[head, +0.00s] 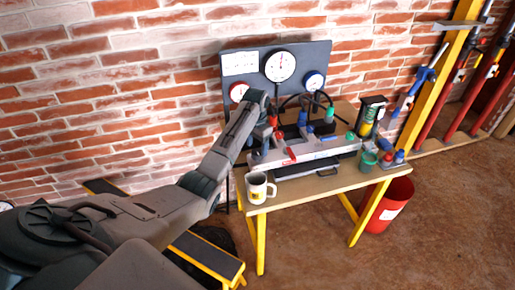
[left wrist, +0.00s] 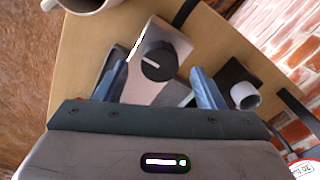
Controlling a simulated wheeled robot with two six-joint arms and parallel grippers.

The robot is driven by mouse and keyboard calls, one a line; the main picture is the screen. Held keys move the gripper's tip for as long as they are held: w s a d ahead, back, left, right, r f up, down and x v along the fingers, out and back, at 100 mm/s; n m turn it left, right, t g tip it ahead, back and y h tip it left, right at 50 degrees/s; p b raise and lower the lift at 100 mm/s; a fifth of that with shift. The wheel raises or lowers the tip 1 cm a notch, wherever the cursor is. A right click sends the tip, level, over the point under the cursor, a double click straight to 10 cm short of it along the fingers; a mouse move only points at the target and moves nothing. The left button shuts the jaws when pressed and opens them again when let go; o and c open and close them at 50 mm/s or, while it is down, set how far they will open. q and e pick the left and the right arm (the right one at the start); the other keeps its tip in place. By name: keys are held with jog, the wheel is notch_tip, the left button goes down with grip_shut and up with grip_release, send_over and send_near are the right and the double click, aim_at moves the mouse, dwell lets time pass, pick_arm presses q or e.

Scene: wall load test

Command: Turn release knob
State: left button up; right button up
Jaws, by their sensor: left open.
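The release knob (left wrist: 158,62) is a round black dial with a white pointer line, set on a silver metal plate (left wrist: 172,40) in the left wrist view. My left gripper (left wrist: 159,66) is open, its two blue fingers apart. The knob appears between and just beyond the fingertips; I cannot tell whether either finger touches it. In the head view my left arm reaches over the left end of the silver test rig (head: 318,168) and hides the knob there. My right gripper is not in view.
A white mug (head: 257,189) stands at the wooden table's (head: 300,195) front left corner, near my arm. A dark panel with a large gauge (head: 280,66) stands behind the rig. Bottles and a green cup (head: 367,161) crowd the right side.

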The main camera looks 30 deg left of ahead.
aim_at(257, 151)
pick_arm(q)
notch_tip(257, 151, down, 3)
jog(key=shift+w+f, duration=0.1)
jog(key=shift+c, duration=0.4)
jog(key=c, duration=0.9)
jog(key=shift+n+p, duration=0.3)
jog(key=shift+p, duration=0.35)
jog(key=shift+r+n+p, duration=0.25)
jog(key=shift+n+p, duration=0.65)
jog(key=shift+p, duration=0.1)
jog(key=shift+n+p, duration=0.8)
jog(key=shift+n, duration=0.1)
jog(key=n+p, duration=0.2)
jog(key=n, duration=0.1)
jog(key=shift+n, duration=0.3)
jog(key=n+p, duration=0.3)
jog(key=n, duration=0.2)
jog(key=n+p, duration=0.1)
jog(key=n, duration=0.2)
jog(key=shift+f, duration=0.15)
jog(key=shift+n, duration=1)
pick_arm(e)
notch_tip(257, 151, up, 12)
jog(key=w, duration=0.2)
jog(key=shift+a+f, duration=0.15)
